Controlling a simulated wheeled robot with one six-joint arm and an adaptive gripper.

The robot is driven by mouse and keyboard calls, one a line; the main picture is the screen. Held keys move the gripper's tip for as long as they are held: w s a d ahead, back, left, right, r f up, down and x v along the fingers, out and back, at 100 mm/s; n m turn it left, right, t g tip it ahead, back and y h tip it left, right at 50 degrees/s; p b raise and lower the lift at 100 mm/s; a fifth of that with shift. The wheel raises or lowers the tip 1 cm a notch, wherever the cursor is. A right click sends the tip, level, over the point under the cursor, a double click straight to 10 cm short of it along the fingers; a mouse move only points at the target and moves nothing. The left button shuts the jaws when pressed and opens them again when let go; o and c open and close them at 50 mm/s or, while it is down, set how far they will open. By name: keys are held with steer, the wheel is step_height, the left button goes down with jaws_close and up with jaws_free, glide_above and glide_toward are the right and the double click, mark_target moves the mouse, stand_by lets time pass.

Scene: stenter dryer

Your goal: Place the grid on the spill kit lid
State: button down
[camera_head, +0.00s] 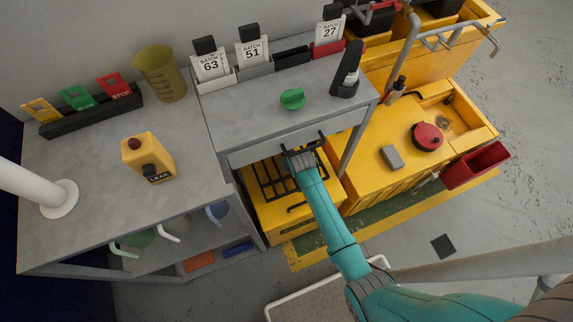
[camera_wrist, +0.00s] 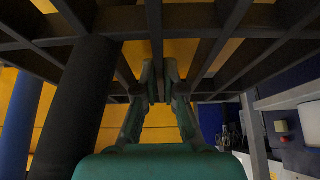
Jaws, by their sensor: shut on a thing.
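The black grid (camera_head: 273,177) is partly under the front of the grey workbench, over the yellow box top that I take for the spill kit lid (camera_head: 320,192). The bench top hides part of both. My gripper (camera_head: 301,154) is at the bench's front edge, shut on a bar of the grid. In the wrist view the dark bars of the grid (camera_wrist: 205,48) spread above my gripper's fingers (camera_wrist: 157,80), with yellow showing between them. I cannot tell whether the grid touches the lid or is just above it.
The grey bench (camera_head: 235,128) overhangs the lid closely. A bench leg (camera_head: 356,140) stands to the right of my gripper. Beyond it is a yellow unit (camera_head: 365,178) with a grey block (camera_head: 391,157) and a red round part (camera_head: 427,136). Open floor lies at the right.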

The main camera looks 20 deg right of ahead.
steer(key=shift+f, duration=1.8)
steer(key=c, duration=1.3)
jaws_free()
steer(key=shift+f, duration=0.15)
steer(key=v, duration=1.2)
steer(key=shift+s, duration=0.1)
